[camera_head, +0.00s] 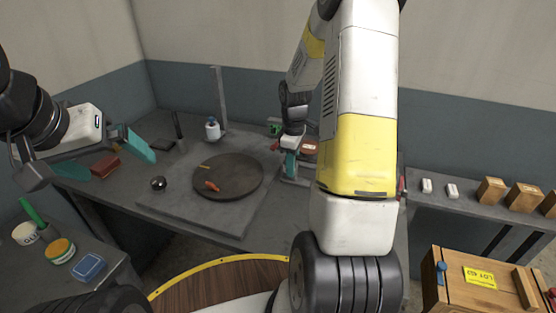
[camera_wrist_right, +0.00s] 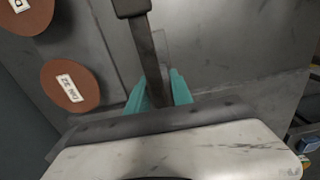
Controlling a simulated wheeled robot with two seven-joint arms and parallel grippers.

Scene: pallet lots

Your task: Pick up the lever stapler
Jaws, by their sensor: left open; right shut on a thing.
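My right gripper (camera_head: 290,164) reaches down over the far right part of the bench, mostly behind its own arm. In the right wrist view its teal fingers (camera_wrist_right: 159,92) are closed on a dark narrow bar with a wider block at its end, which looks like the lever stapler (camera_wrist_right: 148,55). The lower part of the bar is hidden by the gripper. In the head view I cannot make out the stapler clearly. My left gripper (camera_head: 120,167) is open and empty, above the left side of the bench.
A round dark turntable (camera_head: 228,176) with small orange pieces lies mid-bench. A red block (camera_head: 105,166), a dark ball (camera_head: 158,184) and a white-blue bottle (camera_head: 212,130) stand around it. Labelled brown discs (camera_wrist_right: 70,86) lie beside my right gripper. A wooden crate (camera_head: 455,285) stands front right.

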